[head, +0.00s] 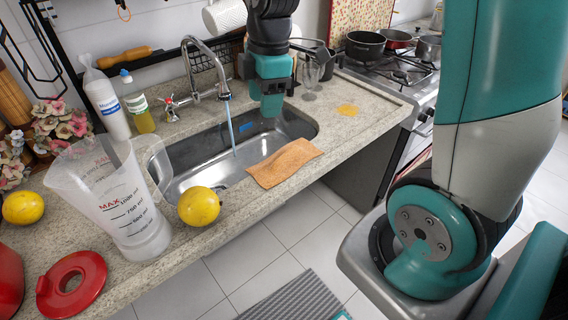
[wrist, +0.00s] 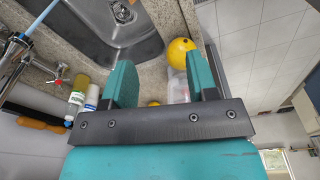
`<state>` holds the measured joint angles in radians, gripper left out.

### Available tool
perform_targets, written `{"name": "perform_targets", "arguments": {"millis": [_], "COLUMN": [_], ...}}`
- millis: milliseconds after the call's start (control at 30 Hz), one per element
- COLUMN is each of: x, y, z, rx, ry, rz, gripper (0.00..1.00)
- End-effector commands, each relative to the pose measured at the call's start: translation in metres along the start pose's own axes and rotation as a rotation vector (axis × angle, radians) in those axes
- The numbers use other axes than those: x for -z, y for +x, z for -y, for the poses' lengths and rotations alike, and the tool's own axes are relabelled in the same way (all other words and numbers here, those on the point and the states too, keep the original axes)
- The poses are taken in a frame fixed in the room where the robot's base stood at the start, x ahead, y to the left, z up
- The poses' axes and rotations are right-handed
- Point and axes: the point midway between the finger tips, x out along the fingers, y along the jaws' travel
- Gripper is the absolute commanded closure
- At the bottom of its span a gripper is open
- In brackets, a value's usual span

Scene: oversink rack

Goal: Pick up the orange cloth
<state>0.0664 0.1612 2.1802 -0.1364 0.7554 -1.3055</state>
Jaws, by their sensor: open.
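The orange cloth (head: 284,162) lies flat on the counter at the front right edge of the sink, its left edge at the basin rim. My gripper (head: 271,108) is above the back right part of the sink, beyond the cloth and apart from it. In the wrist view my gripper (wrist: 161,75) shows two teal fingers spread apart, with nothing held between them. The cloth does not show in the wrist view.
The steel sink (head: 190,160) has a running tap (head: 208,70). A clear measuring jug (head: 115,200) and a yellow fruit (head: 199,206) stand left of the cloth. A small yellow-orange piece (head: 348,109) lies to its right. Glasses (head: 310,78) stand behind; pots are on the stove.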

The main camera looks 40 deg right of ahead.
Motion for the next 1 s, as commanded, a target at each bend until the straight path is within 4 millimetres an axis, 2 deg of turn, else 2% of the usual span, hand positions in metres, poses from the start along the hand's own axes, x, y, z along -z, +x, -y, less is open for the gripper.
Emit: {"name": "perform_targets", "arguments": {"millis": [33,100,200,300,467,800,1000], "x": [-0.018,-0.039,-0.06,-0.071,-0.076,-0.083,-0.085], "y": [0.014,0.024,0.034,0.041,0.064,0.138,0.159], "z": [-0.016,-0.033,-0.048,-0.054,-0.055,-0.053,-0.053], "rx": [0.008,0.015,0.029,0.038,0.046,0.046,0.041], "ry": [-0.056,-0.145,-0.239,-0.292,-0.314,-0.315,-0.315], "rz": [0.025,0.055,0.083,0.097,0.101,0.1,0.1], "gripper": [0.47,0.47,0.47,0.47,0.47,0.47,0.47]}}
